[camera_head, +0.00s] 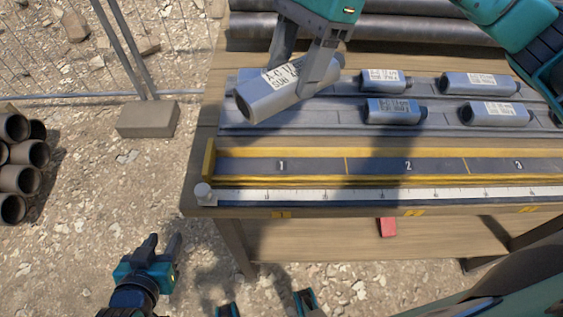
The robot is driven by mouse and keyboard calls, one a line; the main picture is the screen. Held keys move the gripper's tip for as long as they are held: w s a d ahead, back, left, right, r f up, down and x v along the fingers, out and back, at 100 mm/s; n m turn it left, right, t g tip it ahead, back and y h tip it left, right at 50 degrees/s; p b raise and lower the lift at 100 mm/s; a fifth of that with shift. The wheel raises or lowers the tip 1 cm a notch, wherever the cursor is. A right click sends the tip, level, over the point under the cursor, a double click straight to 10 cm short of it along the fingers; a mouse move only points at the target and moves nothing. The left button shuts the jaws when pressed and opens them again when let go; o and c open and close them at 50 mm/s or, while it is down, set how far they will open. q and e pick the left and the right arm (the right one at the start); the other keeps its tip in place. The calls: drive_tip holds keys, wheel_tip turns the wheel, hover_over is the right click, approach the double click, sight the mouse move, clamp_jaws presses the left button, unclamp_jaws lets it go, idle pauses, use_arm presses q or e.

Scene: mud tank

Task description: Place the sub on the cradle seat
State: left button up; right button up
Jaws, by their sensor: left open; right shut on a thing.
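My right gripper (305,68) comes down from the top and is shut on a grey cylindrical sub (262,106) with a white label. The sub is tilted and overlaps the left end of the grey rack; I cannot tell whether it touches it. My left gripper (164,250) is open and empty at lower left, over the gravel and away from the table. A long trough (312,166) with yellow edges and sections numbered 1, 2 and 3 lies in front of the rack, with no sub in it. I cannot tell which part is the cradle seat.
Several labelled subs, one of them here (395,111), lie on the grey rack (240,118). Dark pipes (400,28) lie behind it. A white ruler (330,195) runs along the wooden table's front edge. A red block (388,227) sits below. Stacked pipes and a fence stand left.

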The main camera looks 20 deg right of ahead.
sight(280, 80)
drive_tip(key=r+m, duration=0.1)
drive_tip(key=r+m+t, duration=0.1)
drive_tip(key=s+a+m, duration=0.1)
drive_tip(key=shift+r+m, duration=0.4)
drive_tip(key=r+m, duration=0.1)
drive_tip(key=s+m+t, duration=0.1)
drive_tip(key=m, duration=0.1)
drive_tip(key=shift+a+r, duration=0.1)
drive_tip(key=shift+r, duration=0.3)
wheel_tip(280, 80, down, 16)
drive_tip(key=shift+r+b, duration=0.25)
drive_tip(key=shift+b, duration=0.85)
wheel_tip(280, 80, down, 4)
drive_tip(key=shift+r+b, duration=0.1)
drive_tip(key=shift+b, duration=0.2)
drive_tip(key=shift+f, duration=0.3)
use_arm(q)
drive_tip(key=shift+w+d+f, duration=0.3)
drive_tip(key=shift+d+f, duration=0.25)
use_arm(e)
drive_tip(key=shift+f, duration=0.15)
drive_tip(key=o, duration=1.4)
